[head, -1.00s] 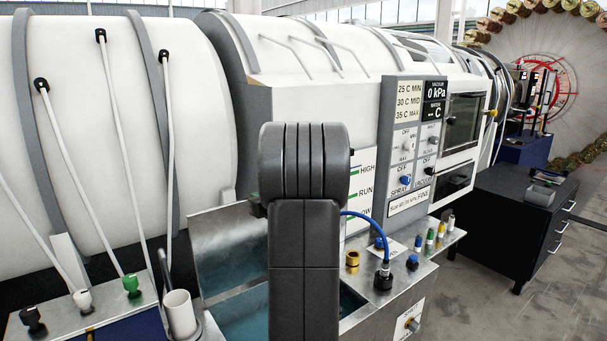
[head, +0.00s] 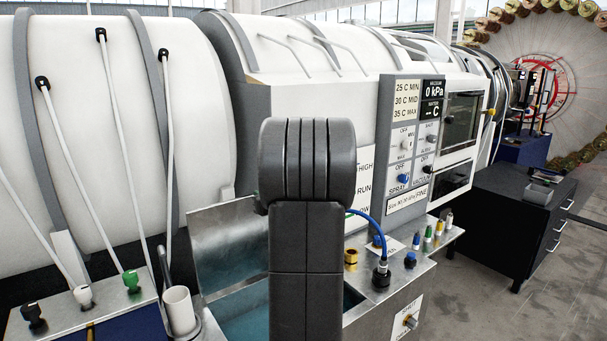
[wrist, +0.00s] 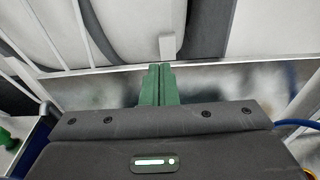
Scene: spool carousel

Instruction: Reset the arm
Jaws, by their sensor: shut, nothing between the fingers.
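My gripper (wrist: 158,84) shows in the wrist view as two green fingers pressed together, with nothing between them. It points toward the lower side of the large white machine, above the metal basin. In the head view my dark arm stands upright in the middle of the picture and hides the gripper.
The large white drum (head: 110,120) fills the left. A metal ledge with a blue hose (head: 381,241) and several coloured fittings stands right of my arm. A white cup (head: 179,310) stands at the lower left. A black drawer cabinet (head: 510,220) and a spool wheel (head: 545,80) are at the right.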

